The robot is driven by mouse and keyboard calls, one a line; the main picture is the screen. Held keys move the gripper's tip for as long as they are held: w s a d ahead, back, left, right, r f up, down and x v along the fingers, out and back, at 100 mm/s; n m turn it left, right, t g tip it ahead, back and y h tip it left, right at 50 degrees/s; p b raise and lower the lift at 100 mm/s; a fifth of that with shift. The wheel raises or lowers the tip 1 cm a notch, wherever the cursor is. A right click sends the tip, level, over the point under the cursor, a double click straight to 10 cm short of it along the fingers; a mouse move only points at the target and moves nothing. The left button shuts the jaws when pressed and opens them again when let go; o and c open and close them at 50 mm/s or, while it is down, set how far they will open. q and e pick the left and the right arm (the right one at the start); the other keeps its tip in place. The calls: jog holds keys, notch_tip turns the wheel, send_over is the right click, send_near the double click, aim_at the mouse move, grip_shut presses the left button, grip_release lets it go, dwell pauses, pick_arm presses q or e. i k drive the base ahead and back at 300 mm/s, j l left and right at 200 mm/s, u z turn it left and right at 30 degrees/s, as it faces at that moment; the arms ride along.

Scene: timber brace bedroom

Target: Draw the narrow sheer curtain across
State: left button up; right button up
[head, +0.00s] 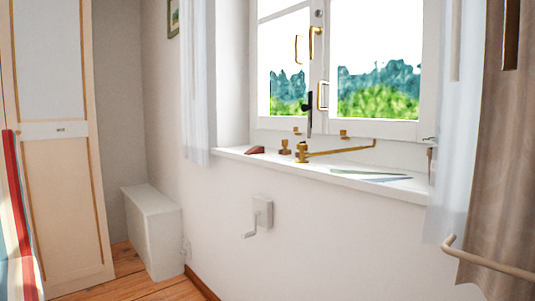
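A narrow white sheer curtain (195,90) hangs gathered at the left side of the window, its lower edge near the sill's left end. Another pale sheer curtain (462,140) hangs at the right side of the window, beside a brown curtain (505,150). A pale upright strip (457,40) shows against the right sheer, and a dark one (511,35) against the brown curtain. The window (340,70) between the sheers is uncovered. The tops of the curtains are out of frame. Neither of my grippers is in view.
The white sill (330,173) holds brass fittings (302,150), a small brown object (255,150) and flat papers (375,175). A wall crank (261,213) is below. A beige bar (490,262) crosses the lower right. A white box (153,230) and a wardrobe (60,180) stand left.

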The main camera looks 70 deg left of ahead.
aim_at(199, 154)
jog(key=j+u, duration=0.1)
jog(key=u, duration=2.55)
